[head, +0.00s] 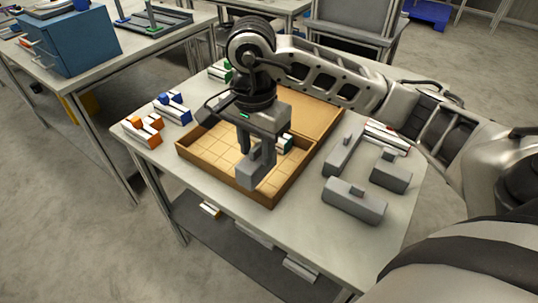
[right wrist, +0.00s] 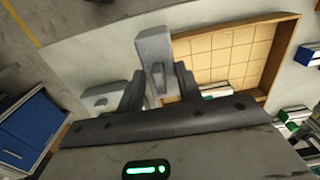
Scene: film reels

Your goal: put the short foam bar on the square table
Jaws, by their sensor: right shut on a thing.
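My right gripper (head: 256,155) is shut on a grey foam bar (head: 258,171), held above the wooden tray on the near table (head: 240,230). In the right wrist view the bar (right wrist: 154,52) sticks out between the two fingers. It looks short, but its full length is partly hidden by the fingers. Three other grey foam bars lie on the right of the near table: a long one (head: 342,150), a shorter one (head: 391,178) and another long one (head: 354,204). I cannot tell which table is the square one. My left gripper is not in view.
The wooden tray (head: 223,177) has a gridded floor. Orange (head: 142,130) and blue (head: 172,110) blocks with white parts stand left of it. Another table with a blue cabinet (head: 75,42) stands at the left, across a gap. The near table's front edge is clear.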

